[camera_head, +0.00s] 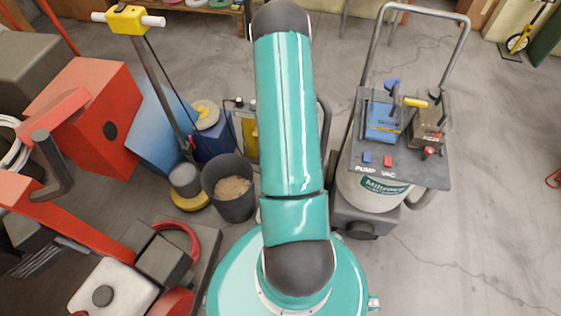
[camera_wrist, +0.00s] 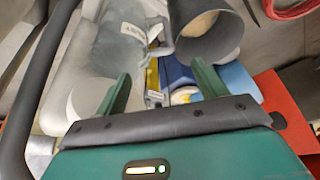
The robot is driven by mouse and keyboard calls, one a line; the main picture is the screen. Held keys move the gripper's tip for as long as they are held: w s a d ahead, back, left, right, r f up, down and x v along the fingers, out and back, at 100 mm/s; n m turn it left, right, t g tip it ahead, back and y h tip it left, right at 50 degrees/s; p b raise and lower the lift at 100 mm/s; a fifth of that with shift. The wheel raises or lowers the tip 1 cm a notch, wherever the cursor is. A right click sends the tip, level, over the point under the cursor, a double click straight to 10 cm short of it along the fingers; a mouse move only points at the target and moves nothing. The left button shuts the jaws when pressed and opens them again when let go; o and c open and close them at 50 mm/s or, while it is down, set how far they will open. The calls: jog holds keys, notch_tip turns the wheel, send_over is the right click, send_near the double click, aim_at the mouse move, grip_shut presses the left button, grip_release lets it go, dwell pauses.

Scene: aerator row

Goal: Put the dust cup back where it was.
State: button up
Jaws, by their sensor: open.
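In the wrist view, a grey, see-through cup-like body with a white label and a side handle, which looks like the dust cup (camera_wrist: 118,38), is at the upper left beyond my fingers. My gripper (camera_wrist: 160,72) shows two green fingers, spread apart with nothing held between them. The left finger overlaps the lower edge of the grey body in the picture; I cannot tell if they touch. In the head view my teal arm covers the middle, and I make out neither the cup nor my gripper there.
A dark bucket (camera_head: 231,193) with tan debris stands left of my arm, and also shows in the wrist view (camera_wrist: 212,38). A wheeled pump vac (camera_head: 385,175) stands at the right. A red machine (camera_head: 95,110) and a blue box (camera_head: 160,125) crowd the left.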

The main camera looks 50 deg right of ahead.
jog(key=shift+v, duration=1.6)
jog(key=w+a+r+h, duration=0.1)
jog(key=w+r, duration=0.3)
jog(key=r, duration=0.3)
jog(key=w+r+h, duration=0.1)
jog(key=w+r, duration=0.3)
jog(key=r, duration=0.3)
jog(key=w+a+r+h, duration=0.1)
jog(key=w+a+r, duration=0.1)
jog(key=a+r, duration=0.55)
jog(key=w+a+r, duration=0.2)
jog(key=a+r, duration=0.2)
jog(key=r, duration=0.6)
jog(key=s+a+r+n+y, duration=0.1)
jog(key=s+a+r, duration=0.3)
jog(key=a, duration=0.3)
jog(key=s+a+r+n+y, duration=0.1)
jog(key=s+a+r, duration=0.2)
jog(key=a, duration=0.4)
jog(key=s+a+r+n+t+y, duration=0.1)
jog(key=s+a+r+y, duration=0.1)
jog(key=s+a+r, duration=0.2)
jog(key=a+r, duration=0.2)
jog(key=a, duration=0.1)
jog(key=shift+s+a, duration=0.35)
jog(key=shift+c, duration=0.4)
